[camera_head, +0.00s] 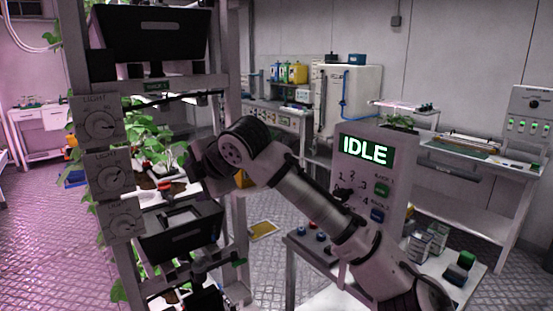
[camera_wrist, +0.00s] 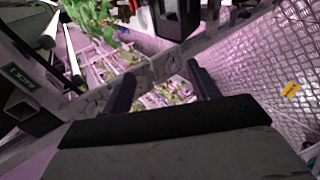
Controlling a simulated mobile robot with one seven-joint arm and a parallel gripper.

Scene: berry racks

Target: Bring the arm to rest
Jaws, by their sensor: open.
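My arm reaches up from the lower right in the head view, bends at the elbow and ends beside the plant rack (camera_head: 239,215). My gripper (camera_wrist: 161,73) shows in the wrist view as two dark fingers spread wide apart. It is open, with nothing between the fingers. Beyond them is a pale rack beam (camera_wrist: 165,66), with green seedlings lower down behind it. In the head view my gripper is dark against the rack, and its fingertips cannot be made out.
The rack carries light dials (camera_head: 101,122), leafy plants (camera_head: 150,130) and a black bin (camera_head: 183,240). A panel reading IDLE (camera_head: 365,150) stands behind my arm, near a table with small boxes (camera_head: 428,241). A yellow sheet (camera_head: 264,230) lies on the metal floor.

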